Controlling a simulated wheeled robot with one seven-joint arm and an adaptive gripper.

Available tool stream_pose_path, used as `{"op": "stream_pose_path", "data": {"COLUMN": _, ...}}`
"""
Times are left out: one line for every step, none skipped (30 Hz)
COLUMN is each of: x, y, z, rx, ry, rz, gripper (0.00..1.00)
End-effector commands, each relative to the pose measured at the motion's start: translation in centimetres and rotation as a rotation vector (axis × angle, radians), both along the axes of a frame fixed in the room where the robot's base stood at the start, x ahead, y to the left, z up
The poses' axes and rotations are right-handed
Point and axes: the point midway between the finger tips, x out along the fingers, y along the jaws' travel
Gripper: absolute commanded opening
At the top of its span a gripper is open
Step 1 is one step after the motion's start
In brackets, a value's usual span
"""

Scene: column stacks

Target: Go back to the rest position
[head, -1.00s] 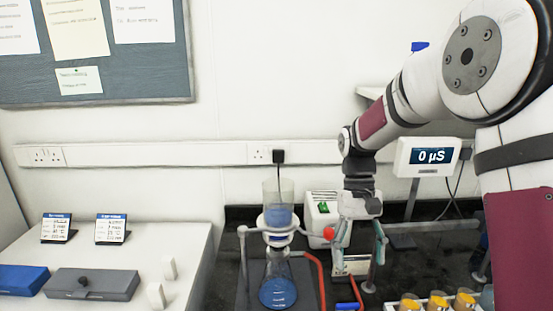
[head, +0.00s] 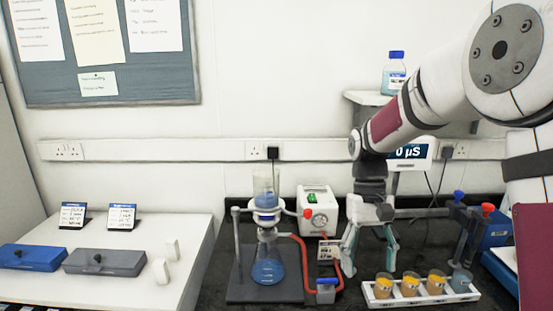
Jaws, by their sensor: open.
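My gripper (head: 368,274) is open and empty in the head view, with its fingers pointing down and spread apart. It hangs above the dark bench, to the right of the filtration glassware and behind the tray of cups. My arm reaches in from the right and partly covers the meter display on the wall side. Nothing is between the fingers that I can make out.
A flask (head: 267,270) with blue liquid stands under a funnel, joined by a red hose to a white pump (head: 318,212). A white tray (head: 420,297) holds several cups. A blue-capped bottle (head: 394,74) stands on a shelf. White side bench (head: 150,290) is at left.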

Motion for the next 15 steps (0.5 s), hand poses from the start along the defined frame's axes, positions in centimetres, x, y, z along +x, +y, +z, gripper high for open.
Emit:
{"op": "stream_pose_path", "data": {"x": -0.2, "y": 0.0, "z": 0.5, "rx": -0.001, "ry": -0.013, "rz": -0.001, "gripper": 0.67}}
{"op": "stream_pose_path", "data": {"x": -0.4, "y": 0.0, "z": 0.7, "rx": -0.002, "ry": -0.020, "rz": -0.001, "gripper": 0.67}}
{"op": "stream_pose_path", "data": {"x": -0.5, "y": 0.0, "z": 1.0, "rx": -0.003, "ry": -0.028, "rz": -0.001, "gripper": 0.67}}
{"op": "stream_pose_path", "data": {"x": -0.7, "y": 0.0, "z": 1.3, "rx": -0.003, "ry": -0.037, "rz": -0.001, "gripper": 0.67}}
{"op": "stream_pose_path", "data": {"x": -0.9, "y": 0.0, "z": 1.6, "rx": -0.003, "ry": -0.046, "rz": 0.000, "gripper": 0.67}}
{"op": "stream_pose_path", "data": {"x": -1.1, "y": -0.1, "z": 2.0, "rx": -0.004, "ry": -0.057, "rz": -0.001, "gripper": 0.67}}
{"op": "stream_pose_path", "data": {"x": -1.4, "y": -0.1, "z": 2.3, "rx": -0.005, "ry": -0.067, "rz": 0.000, "gripper": 0.67}}
{"op": "stream_pose_path", "data": {"x": -1.6, "y": -0.1, "z": 2.6, "rx": -0.006, "ry": -0.078, "rz": -0.001, "gripper": 0.67}}
{"op": "stream_pose_path", "data": {"x": -1.9, "y": -0.1, "z": 3.1, "rx": -0.007, "ry": -0.093, "rz": -0.001, "gripper": 0.67}}
{"op": "stream_pose_path", "data": {"x": -2.2, "y": -0.1, "z": 3.4, "rx": -0.007, "ry": -0.105, "rz": -0.001, "gripper": 0.67}}
{"op": "stream_pose_path", "data": {"x": -2.4, "y": -0.1, "z": 3.8, "rx": -0.008, "ry": -0.117, "rz": -0.002, "gripper": 0.67}}
{"op": "stream_pose_path", "data": {"x": -2.9, "y": -0.1, "z": 4.3, "rx": -0.009, "ry": -0.135, "rz": -0.001, "gripper": 0.67}}
{"op": "stream_pose_path", "data": {"x": -3.2, "y": -0.1, "z": 4.8, "rx": -0.010, "ry": -0.150, "rz": -0.002, "gripper": 0.67}}
{"op": "stream_pose_path", "data": {"x": -3.6, "y": -0.1, "z": 5.2, "rx": -0.011, "ry": -0.167, "rz": -0.002, "gripper": 0.67}}
{"op": "stream_pose_path", "data": {"x": -4.2, "y": -0.1, "z": 5.8, "rx": -0.012, "ry": -0.191, "rz": -0.002, "gripper": 0.67}}
